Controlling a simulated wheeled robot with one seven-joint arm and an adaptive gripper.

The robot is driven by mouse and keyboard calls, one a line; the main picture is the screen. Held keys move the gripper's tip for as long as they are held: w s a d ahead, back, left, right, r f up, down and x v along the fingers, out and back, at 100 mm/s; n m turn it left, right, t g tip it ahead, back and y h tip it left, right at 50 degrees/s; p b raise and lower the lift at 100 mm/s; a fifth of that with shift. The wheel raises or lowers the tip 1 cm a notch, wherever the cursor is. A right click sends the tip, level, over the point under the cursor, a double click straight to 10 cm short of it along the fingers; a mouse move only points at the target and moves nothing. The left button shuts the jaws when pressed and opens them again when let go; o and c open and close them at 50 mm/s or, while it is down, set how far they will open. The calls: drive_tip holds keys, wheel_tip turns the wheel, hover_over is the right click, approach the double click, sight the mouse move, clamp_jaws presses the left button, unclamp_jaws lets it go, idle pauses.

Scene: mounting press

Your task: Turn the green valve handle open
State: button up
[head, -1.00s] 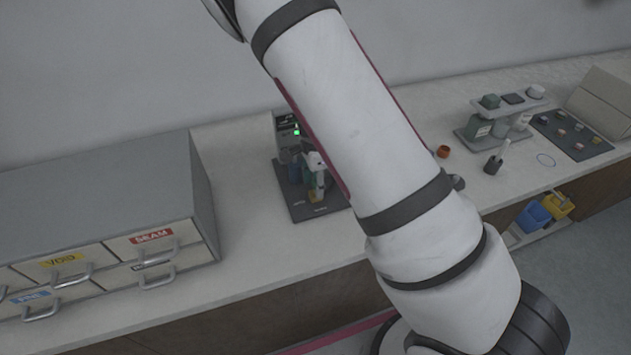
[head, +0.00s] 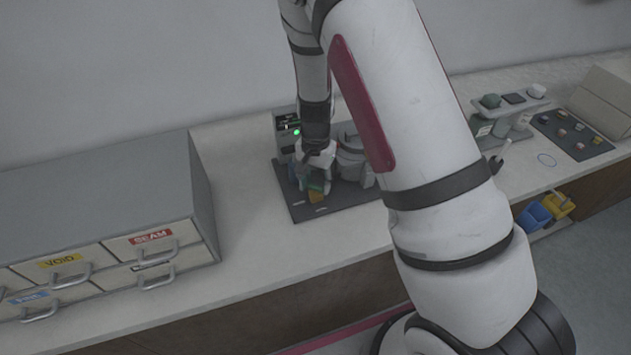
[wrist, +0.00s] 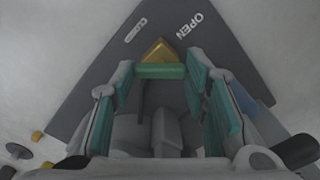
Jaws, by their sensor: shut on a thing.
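The green valve handle (wrist: 160,71) lies between my gripper's fingers in the wrist view, with its gold pointed tip beyond them. My gripper (wrist: 160,67) is shut on the handle, one teal-padded finger on each side. In the head view my gripper (head: 316,172) reaches down over the mounting press, and the handle's orange-gold tip (head: 316,197) shows below it. Most of the handle and the valve body are hidden there. An OPEN label (wrist: 188,25) is printed on the dark base plate, beyond the tip and to the right.
The press's display with a green light (head: 297,131) stands behind my gripper, and a grey cylindrical part (head: 352,150) is close on its right. A grey drawer cabinet (head: 110,205) stands on the left. Bare counter (head: 245,195) lies between. My arm covers the counter right of the press.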

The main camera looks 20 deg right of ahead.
sight(316, 186)
drive_tip(key=n, duration=0.4)
drive_tip(key=shift+n, duration=0.3)
drive_tip(key=n, duration=0.4)
drive_tip(key=shift+b, duration=0.3)
drive_tip(key=o, duration=1.1)
drive_tip(key=shift+o, duration=0.2)
wheel_tip(316, 186, up, 12)
drive_tip(key=shift+r, duration=0.1)
